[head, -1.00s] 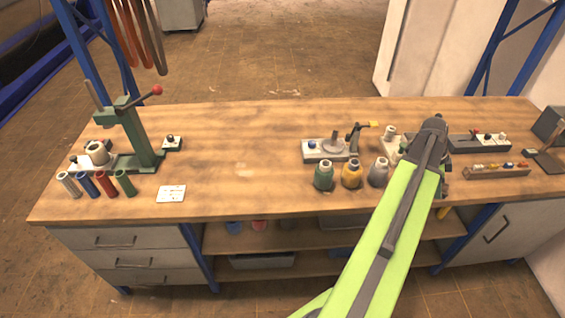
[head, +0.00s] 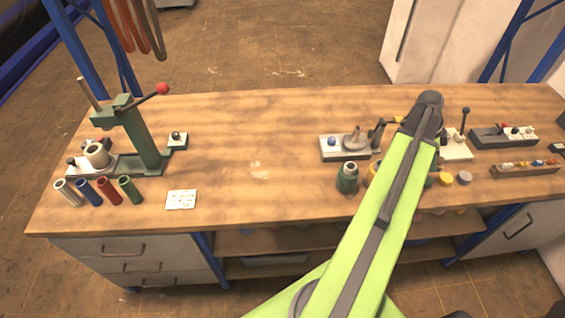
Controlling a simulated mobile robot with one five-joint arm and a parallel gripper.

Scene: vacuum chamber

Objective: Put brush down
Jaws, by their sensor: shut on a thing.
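My green and grey arm (head: 385,215) reaches from the bottom over the right half of the wooden bench (head: 255,130). Its dark elbow (head: 430,100) is the far end that shows. My gripper is hidden behind the arm, so I cannot see its jaws. I cannot make out a brush that I can name for certain. A small yellow piece (head: 398,118) shows just left of the elbow, near a dark post (head: 378,133) on a grey-white block (head: 343,146); I cannot tell what it is.
A green bottle (head: 347,178) stands left of the arm; a yellow one is mostly hidden. Small lids (head: 446,179) and a tray of small parts (head: 525,168) lie to the right. A green lever press (head: 135,130), coloured tubes (head: 108,190) and a card (head: 181,199) are left. The middle bench is clear.

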